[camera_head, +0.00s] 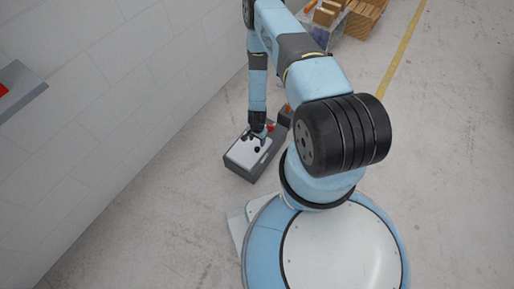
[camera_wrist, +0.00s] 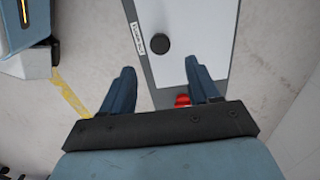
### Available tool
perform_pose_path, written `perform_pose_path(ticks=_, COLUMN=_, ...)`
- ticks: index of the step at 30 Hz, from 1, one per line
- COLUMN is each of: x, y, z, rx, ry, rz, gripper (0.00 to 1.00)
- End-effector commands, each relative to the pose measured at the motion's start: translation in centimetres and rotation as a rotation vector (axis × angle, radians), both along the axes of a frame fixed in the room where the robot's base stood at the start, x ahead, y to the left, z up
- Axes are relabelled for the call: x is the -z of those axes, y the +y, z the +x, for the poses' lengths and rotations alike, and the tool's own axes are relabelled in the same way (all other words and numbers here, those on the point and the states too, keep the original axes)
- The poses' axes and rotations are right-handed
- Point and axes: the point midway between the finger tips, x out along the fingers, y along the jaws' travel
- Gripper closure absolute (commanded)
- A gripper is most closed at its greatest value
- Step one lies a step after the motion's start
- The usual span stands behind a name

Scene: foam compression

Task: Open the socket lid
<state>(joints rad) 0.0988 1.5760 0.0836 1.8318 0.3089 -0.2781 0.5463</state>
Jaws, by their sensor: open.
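The socket lid (camera_head: 244,152) is a flat light panel on top of a dark grey box (camera_head: 238,171) on the floor by the wall. In the wrist view the lid (camera_wrist: 200,42) is a pale plate with a round black knob (camera_wrist: 160,44) near its left edge. My gripper (camera_head: 258,136) is above the box's far end. In the wrist view my gripper (camera_wrist: 160,75) has its two blue fingers spread, with the knob beyond and between their tips. The fingers look apart from the knob, and nothing is between them. The lid looks shut.
A red button (camera_wrist: 182,100) sits by the right finger's base. A white label (camera_wrist: 137,38) is left of the knob. A grey wall shelf (camera_head: 20,90) juts out at left. Wooden boxes (camera_head: 365,18) stand at the back. Floor left of the box is clear.

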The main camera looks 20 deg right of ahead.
Motion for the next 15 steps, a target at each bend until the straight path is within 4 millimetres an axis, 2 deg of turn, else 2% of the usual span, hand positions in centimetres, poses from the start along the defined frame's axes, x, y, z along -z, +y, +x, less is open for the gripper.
perform_pose_path(ticks=9, x=4.9, y=0.0, z=-0.1, rx=0.0, ry=0.001, rz=-0.001, gripper=0.39)
perform_pose_path(ticks=15, x=7.2, y=0.0, z=0.0, rx=-0.001, ry=-0.001, rz=-0.001, gripper=0.39)
